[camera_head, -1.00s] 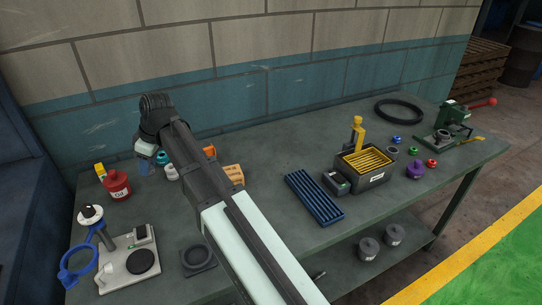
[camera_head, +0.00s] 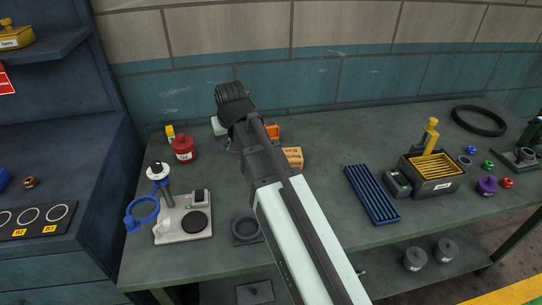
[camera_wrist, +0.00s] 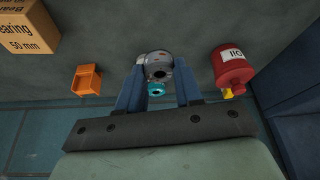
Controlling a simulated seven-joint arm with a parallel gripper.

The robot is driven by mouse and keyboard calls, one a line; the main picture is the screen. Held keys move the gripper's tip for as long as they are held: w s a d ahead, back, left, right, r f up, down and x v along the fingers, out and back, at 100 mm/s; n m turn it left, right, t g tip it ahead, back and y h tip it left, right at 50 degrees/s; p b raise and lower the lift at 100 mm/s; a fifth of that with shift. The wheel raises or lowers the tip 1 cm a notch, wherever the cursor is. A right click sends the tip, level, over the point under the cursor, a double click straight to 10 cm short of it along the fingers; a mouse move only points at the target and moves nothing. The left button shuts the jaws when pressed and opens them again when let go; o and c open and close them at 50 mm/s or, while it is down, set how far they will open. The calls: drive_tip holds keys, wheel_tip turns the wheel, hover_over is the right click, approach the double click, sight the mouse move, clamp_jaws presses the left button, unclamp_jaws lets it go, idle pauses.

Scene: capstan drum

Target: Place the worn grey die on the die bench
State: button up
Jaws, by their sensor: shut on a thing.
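My gripper (camera_wrist: 158,68) has its two blue fingers closed around a grey rounded thing (camera_wrist: 154,57) with a dark hole, apparently the worn grey die. A teal ring-like thing (camera_wrist: 156,89) shows just below it; I cannot tell whether the two are joined. In the head view my gripper (camera_head: 224,142) is over the back left of the grey table, mostly hidden behind my arm, and the die is not clear there. At far left, a dark board (camera_head: 38,221) with white rings and yellow labels B2 and B3 lies on a blue bench (camera_head: 70,160), possibly the die bench.
A red oil can (camera_head: 183,149) stands left of my gripper, also in the wrist view (camera_wrist: 232,68). A magnifier stand (camera_head: 183,222) is in front. An orange holder (camera_wrist: 87,80) and a bearing box (camera_head: 293,157) are nearby. A copper die (camera_head: 30,182) lies on the blue bench.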

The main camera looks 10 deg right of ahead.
sight(233, 170)
drive_tip(key=shift+f, duration=5)
drive_tip(key=o, duration=1.1)
drive_tip(key=shift+f, duration=0.1)
drive_tip(key=v, duration=1.2)
drive_tip(key=shift+w, duration=0.1)
